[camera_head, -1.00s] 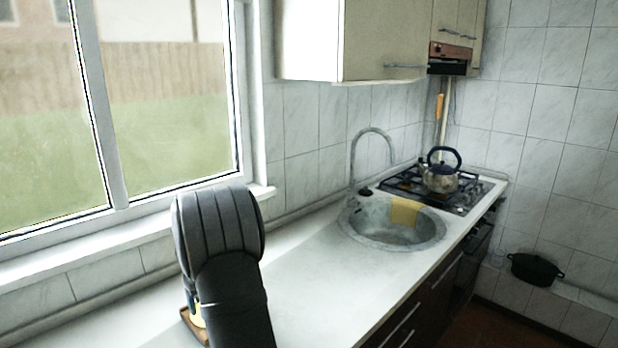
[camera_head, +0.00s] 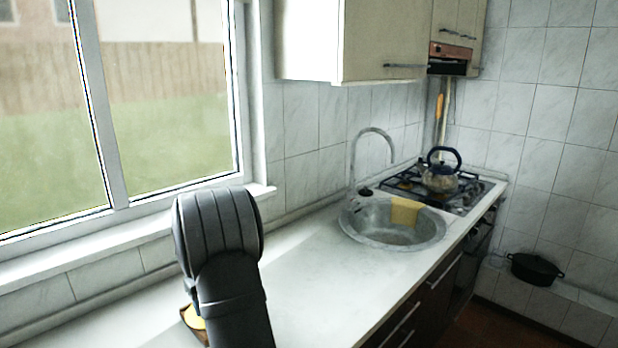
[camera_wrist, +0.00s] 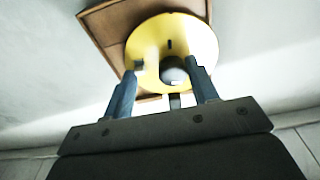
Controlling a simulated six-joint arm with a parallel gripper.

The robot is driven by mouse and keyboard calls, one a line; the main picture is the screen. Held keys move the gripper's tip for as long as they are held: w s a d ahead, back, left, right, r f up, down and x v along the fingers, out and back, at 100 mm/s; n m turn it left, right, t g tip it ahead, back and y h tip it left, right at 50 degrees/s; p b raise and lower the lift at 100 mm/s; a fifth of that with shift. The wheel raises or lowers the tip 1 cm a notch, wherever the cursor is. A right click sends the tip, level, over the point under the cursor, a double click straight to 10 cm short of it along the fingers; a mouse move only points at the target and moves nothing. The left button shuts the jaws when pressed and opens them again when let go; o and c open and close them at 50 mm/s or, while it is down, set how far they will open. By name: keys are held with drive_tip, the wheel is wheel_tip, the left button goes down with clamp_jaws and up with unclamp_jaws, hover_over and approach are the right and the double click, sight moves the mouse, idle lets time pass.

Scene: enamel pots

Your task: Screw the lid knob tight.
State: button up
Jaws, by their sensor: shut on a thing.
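A round yellow enamel lid (camera_wrist: 200,45) shows in the wrist view, with a dark grey round knob (camera_wrist: 173,70) near its lower middle. My gripper (camera_wrist: 164,69) has its two blue-grey fingers on either side of the knob and is shut on it. A small dark slot or mark shows on the lid just above the knob. How far the knob is screwed down cannot be seen. In the head view my arm hides most of the lid, and only a yellow sliver (camera_head: 196,318) shows.
The lid lies over a brown wooden board (camera_wrist: 104,30) on the white counter (camera_head: 310,285). A window is behind. To the right are a round sink (camera_head: 385,235) with a yellow cloth, and a stove with a kettle (camera_head: 440,176). The counter between arm and sink is clear.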

drive_tip(key=shift+o, duration=0.2)
drive_tip(key=m, duration=0.4)
drive_tip(key=shift+m, duration=0.3)
drive_tip(key=m+h, duration=0.1)
drive_tip(key=m, duration=0.2)
drive_tip(key=shift+m, duration=0.8)
drive_tip(key=shift+c, duration=1.3)
clamp_jaws()
drive_tip(key=o, duration=1)
unclamp_jaws()
drive_tip(key=shift+o, duration=0.2)
drive_tip(key=shift+r, duration=0.1)
